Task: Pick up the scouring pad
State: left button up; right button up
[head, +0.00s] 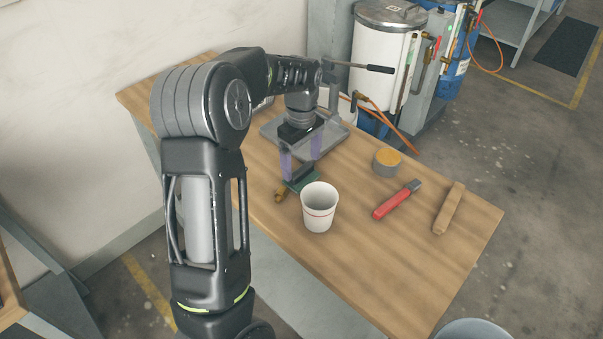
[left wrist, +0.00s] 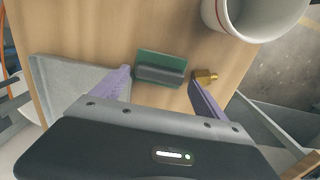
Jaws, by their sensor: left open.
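The scouring pad (left wrist: 161,62) is a small green and grey block on the wooden table. In the head view the pad (head: 303,180) lies just behind and left of the white cup, partly hidden by a finger. My left gripper (head: 300,170) points down over it with its two purple fingers apart. In the left wrist view the gripper (left wrist: 158,78) is open, with the pad between and just beyond the fingertips. I cannot tell whether a finger touches it. My right gripper is not in view.
A white cup (head: 318,208) stands close in front of the pad. A brass fitting (head: 281,195) lies beside it, near the right fingertip in the wrist view. A grey tray (head: 334,134) is behind. A tape roll (head: 386,161), red-handled tool (head: 396,200) and wooden piece (head: 448,208) lie farther right.

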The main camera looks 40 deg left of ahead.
pick_arm(q)
notch_tip(320, 180, down, 2)
jog(key=shift+c, duration=0.5)
jog(key=c, duration=1)
